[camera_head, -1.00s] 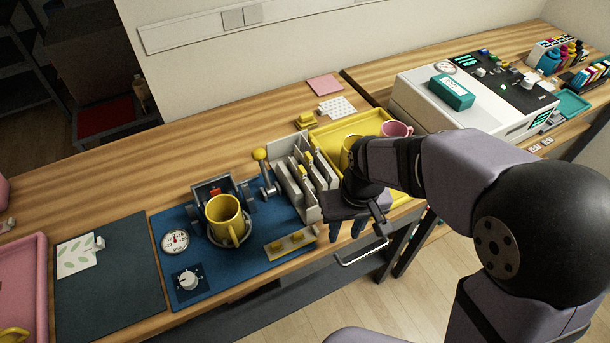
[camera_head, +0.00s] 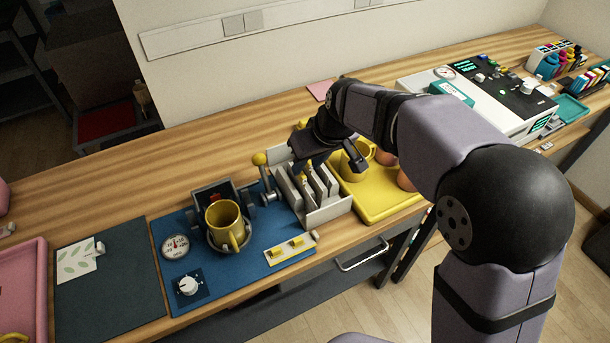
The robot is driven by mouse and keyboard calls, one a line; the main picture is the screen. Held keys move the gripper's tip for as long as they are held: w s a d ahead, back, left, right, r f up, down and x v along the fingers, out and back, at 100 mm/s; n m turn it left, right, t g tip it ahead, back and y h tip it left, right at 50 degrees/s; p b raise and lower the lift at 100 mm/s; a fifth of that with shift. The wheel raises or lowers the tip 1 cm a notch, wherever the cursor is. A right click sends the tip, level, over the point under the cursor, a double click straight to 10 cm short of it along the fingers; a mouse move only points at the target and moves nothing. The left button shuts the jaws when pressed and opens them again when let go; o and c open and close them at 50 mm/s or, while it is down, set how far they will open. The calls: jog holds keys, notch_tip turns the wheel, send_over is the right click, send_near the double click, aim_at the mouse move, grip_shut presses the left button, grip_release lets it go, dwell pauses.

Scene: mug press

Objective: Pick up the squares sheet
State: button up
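My gripper (camera_head: 308,165) is over the back of the grey slotted rack (camera_head: 322,212). Its fingers are small and partly hidden, so I cannot tell whether they are open or shut, or whether they touch anything. A white sheet with a grid of squares, seen earlier on the table behind the yellow tray, is hidden now behind my arm. A pink sheet (camera_head: 320,90) lies at the back, partly covered by my arm. A white sheet with green leaves (camera_head: 76,261) lies on the dark mat at the left.
A yellow mug (camera_head: 226,221) sits in the press on the blue mat (camera_head: 170,230), with a yellow-knobbed lever (camera_head: 261,160) beside the rack. The yellow tray (camera_head: 385,205) holds mugs under my arm. Bare wood is free at the back left.

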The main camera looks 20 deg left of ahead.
aim_at(303, 175)
jog(key=shift+a+f, duration=0.1)
jog(key=shift+f, duration=0.45)
jog(key=shift+p+x, duration=0.75)
jog(key=shift+x, duration=1.4)
jog(key=shift+c, duration=0.7)
grip_shut()
